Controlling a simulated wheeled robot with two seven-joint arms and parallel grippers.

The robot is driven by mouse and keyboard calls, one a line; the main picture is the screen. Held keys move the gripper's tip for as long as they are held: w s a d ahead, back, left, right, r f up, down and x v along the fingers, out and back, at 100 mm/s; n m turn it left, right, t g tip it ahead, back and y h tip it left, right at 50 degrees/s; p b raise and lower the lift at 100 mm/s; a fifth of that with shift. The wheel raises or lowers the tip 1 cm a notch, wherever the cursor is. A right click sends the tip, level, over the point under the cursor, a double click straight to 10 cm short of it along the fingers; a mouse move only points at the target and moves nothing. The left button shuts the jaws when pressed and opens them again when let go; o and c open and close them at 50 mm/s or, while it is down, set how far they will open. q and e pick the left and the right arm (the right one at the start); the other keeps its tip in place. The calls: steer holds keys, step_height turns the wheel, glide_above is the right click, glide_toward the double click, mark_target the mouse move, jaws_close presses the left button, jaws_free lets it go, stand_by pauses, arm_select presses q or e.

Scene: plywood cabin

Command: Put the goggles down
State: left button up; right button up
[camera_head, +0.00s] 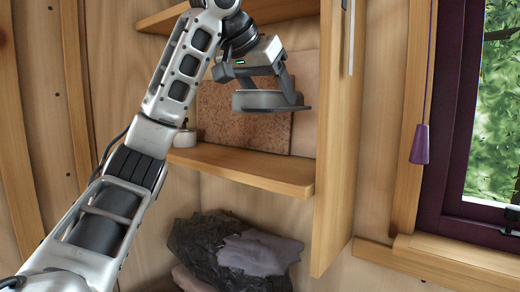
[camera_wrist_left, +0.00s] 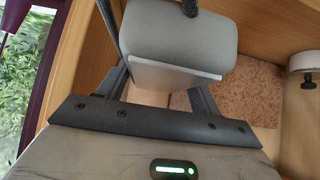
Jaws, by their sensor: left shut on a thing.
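The grey goggles (camera_head: 262,99) are in my left gripper (camera_head: 270,92), in front of the open wooden shelf (camera_head: 240,166) and above its board. A gap shows between the goggles and the shelf board in the head view. In the left wrist view the goggles (camera_wrist_left: 180,45) show as a smooth grey body with a pale flat face, between the two dark fingers, with a dark strap at the top. My left gripper is shut on them. Their far side is hidden. My right gripper is in neither view.
A brown speckled board (camera_head: 225,122) leans at the back of the shelf. A small white round thing (camera_head: 185,138) stands at the shelf's left end. An upright wooden panel (camera_head: 335,150) bounds the right. Dark crumpled cloth (camera_head: 205,250) lies below. A purple cord pull (camera_head: 420,145) hangs by the window.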

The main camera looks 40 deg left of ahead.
arm_select(q)
steer(key=w+a+f, duration=0.2)
steer(key=w+a+f+p, duration=0.1)
steer(key=w+a+f, duration=0.1)
steer(key=w+f, duration=0.1)
steer(key=w+a+f, duration=0.3)
steer(key=shift+w+p, duration=0.2)
steer(key=shift+p, duration=0.15)
steer(key=shift+w+a+f, duration=0.2)
steer(key=shift+w+f, duration=0.15)
steer(key=shift+f, duration=0.05)
steer(key=f, duration=0.3)
steer(key=shift+w+a+f, duration=0.2)
steer(key=shift+f, duration=0.2)
steer(key=shift+d, duration=0.1)
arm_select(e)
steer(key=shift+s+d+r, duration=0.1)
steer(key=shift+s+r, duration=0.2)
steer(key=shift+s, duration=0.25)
arm_select(q)
steer(key=o, duration=1)
